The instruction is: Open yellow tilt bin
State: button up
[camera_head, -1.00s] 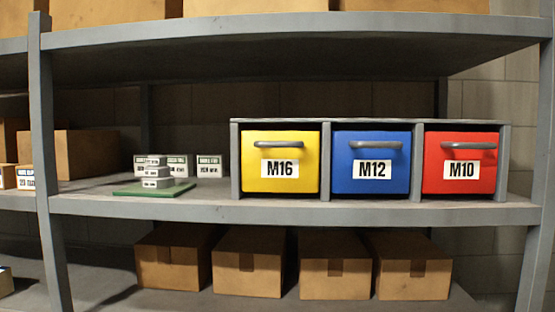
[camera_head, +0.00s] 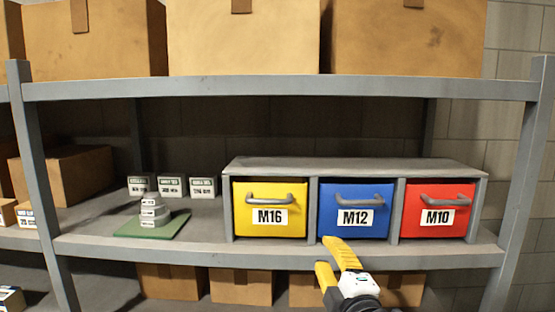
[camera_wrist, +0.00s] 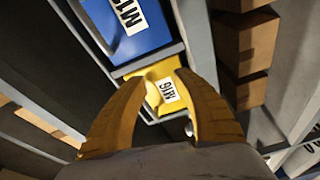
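The yellow tilt bin (camera_head: 251,221) sits in the left bay of a grey three-bay rack on the middle shelf. Its front carries a grey bar handle (camera_head: 277,198) and an M16 label, and it looks closed, level with the blue bin beside it. My gripper (camera_head: 330,254) has yellow fingers and is low in front of the blue bin, to the right of the yellow one. In the wrist view my gripper (camera_wrist: 158,79) is open and empty, with the yellow bin (camera_wrist: 150,76) showing beyond and between its fingers. No contact with the bin shows.
The blue M12 bin (camera_head: 340,221) and red M10 bin (camera_head: 420,221) stand to the right, split by grey dividers. The shelf edge (camera_head: 180,254) runs below the bins.

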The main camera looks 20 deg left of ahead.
aim_at(270, 204)
jog(key=s+a+r+n+y+p, duration=0.35)
jog(key=a+r+n, duration=0.25)
jog(key=a, duration=0.3)
jog(key=shift+m+g+y, duration=0.3)
jog(key=shift+g+y, duration=0.05)
jog(key=shift+g, duration=0.05)
jog(key=x, duration=1.1)
jog(key=shift+w+d+p, duration=0.3)
jog(key=shift+w+d, duration=0.05)
grip_shut()
